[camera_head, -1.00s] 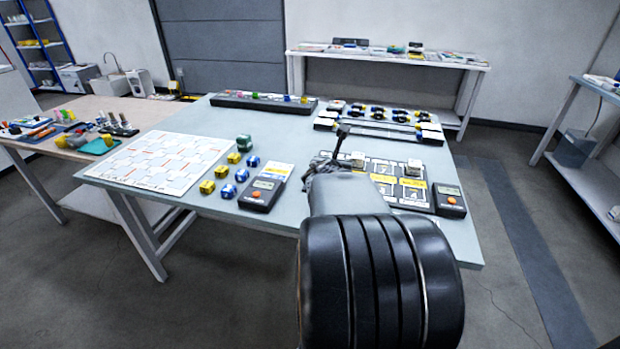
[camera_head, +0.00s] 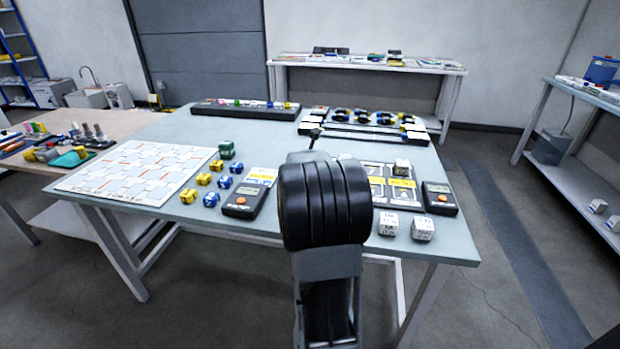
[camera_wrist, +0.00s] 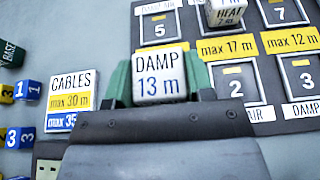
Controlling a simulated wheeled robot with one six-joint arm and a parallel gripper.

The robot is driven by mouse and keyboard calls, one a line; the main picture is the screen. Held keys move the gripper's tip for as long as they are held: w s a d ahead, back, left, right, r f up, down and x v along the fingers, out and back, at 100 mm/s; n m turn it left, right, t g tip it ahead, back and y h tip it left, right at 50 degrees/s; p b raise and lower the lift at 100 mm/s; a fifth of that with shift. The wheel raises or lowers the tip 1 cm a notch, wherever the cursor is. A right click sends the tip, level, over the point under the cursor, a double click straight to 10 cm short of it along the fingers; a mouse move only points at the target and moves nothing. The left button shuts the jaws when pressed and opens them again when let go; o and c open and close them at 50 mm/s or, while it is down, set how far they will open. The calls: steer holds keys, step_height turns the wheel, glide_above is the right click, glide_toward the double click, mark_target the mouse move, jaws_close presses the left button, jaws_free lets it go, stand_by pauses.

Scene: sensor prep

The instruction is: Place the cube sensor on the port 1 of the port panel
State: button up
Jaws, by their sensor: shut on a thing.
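My gripper (camera_wrist: 160,84) is shut on a white cube sensor (camera_wrist: 158,68) marked "DAMP 13 m", with a green finger on each side of it. The port panel (camera_head: 378,170) lies on the right part of the table and also shows in the wrist view (camera_wrist: 160,22). There, ports 5 and 7 are in its far row and ports 2 (camera_wrist: 236,84) and 3 (camera_wrist: 305,79) in its near row. The held cube covers the spot left of port 2; port 1 is not visible. In the head view my arm hides the gripper and held cube.
A "HEAT 7 m" cube (camera_wrist: 227,12) sits on the panel between ports 5 and 7. Two white cubes (camera_head: 388,223) (camera_head: 423,229) stand at the table's front edge. A meter (camera_head: 440,198) is right of the panel. A "CABLES" card (camera_wrist: 69,100) and small numbered cubes lie left.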

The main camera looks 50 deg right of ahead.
steer(key=shift+w+d+f, duration=0.15)
steer(key=shift+w+f, duration=0.15)
steer(key=shift+f, duration=0.1)
steer(key=f, duration=0.1)
steer(key=f+b, duration=0.1)
steer(key=shift+w+d+f, duration=0.15)
steer(key=shift+w+f, duration=0.05)
steer(key=shift+f, duration=0.1)
steer(key=shift+f+b, duration=0.4)
steer(key=shift+f, duration=0.1)
steer(key=shift+f, duration=0.1)
steer(key=o, duration=1)
